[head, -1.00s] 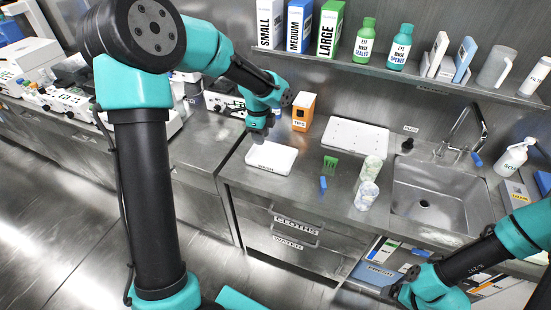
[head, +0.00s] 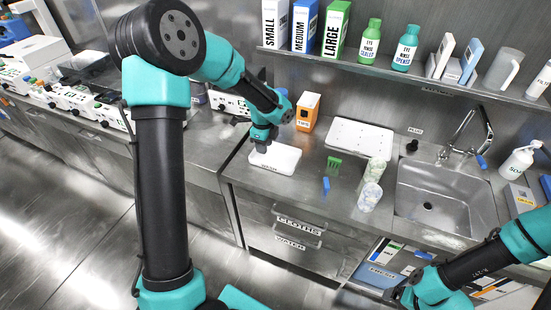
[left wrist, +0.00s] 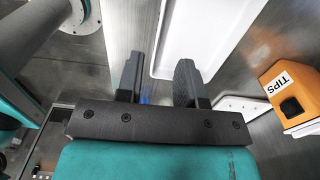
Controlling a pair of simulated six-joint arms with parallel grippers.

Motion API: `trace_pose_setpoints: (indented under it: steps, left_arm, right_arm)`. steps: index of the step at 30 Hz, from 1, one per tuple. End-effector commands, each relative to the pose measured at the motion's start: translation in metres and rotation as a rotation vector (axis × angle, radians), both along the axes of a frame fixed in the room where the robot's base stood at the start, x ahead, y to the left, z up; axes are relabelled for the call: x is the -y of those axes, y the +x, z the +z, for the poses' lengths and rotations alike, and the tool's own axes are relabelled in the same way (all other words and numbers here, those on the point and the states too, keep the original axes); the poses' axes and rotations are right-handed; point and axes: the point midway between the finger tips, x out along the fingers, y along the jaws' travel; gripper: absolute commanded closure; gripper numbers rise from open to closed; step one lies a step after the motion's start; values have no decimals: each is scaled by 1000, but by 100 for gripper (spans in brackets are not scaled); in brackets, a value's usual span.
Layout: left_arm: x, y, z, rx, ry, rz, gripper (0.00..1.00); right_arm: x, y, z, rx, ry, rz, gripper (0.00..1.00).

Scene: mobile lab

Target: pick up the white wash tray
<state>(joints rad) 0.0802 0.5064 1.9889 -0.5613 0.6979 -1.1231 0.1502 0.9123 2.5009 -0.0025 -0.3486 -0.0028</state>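The white wash tray (head: 283,161) lies on the steel counter, its label on the front side. My left gripper (head: 261,148) points down at the tray's left end. In the left wrist view the two dark fingers (left wrist: 159,82) are apart, with part of the white tray (left wrist: 205,35) showing between and beyond them. Whether the fingers touch the tray's wall I cannot tell. My right gripper (head: 405,292) is low at the right, in front of the lower shelf, and its fingers are not clear.
An orange tips box (head: 307,112) stands just behind the tray, also in the left wrist view (left wrist: 290,95). A white board (head: 360,137), a green rack (head: 334,164), a blue item (head: 326,184) and clear cups (head: 370,196) lie to the right, before the sink (head: 440,190).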

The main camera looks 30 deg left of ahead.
Motion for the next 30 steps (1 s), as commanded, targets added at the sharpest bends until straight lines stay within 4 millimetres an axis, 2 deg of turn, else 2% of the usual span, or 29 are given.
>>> trace_pose_setpoints:
  steps: [3, 7, 11, 22, 30]
  left_arm:
    - [0, -1, -22, -4, 0, -1, 66]
    - [0, 0, -39, -1, 0, -1, 66]
    - [0, 0, -46, -1, 0, 0, 66]
    - [0, 0, -49, 0, 0, 0, 66]
    - [-3, -1, -82, -4, 0, -1, 66]
  right_arm:
    - [0, 0, 0, 0, 0, 0, 12]
    - [0, 0, 0, 0, 0, 0, 12]
    - [0, 0, 0, 0, 0, 0, 12]
    - [0, 0, 0, 0, 0, 0, 12]
    - [0, 0, 0, 0, 0, 0, 12]
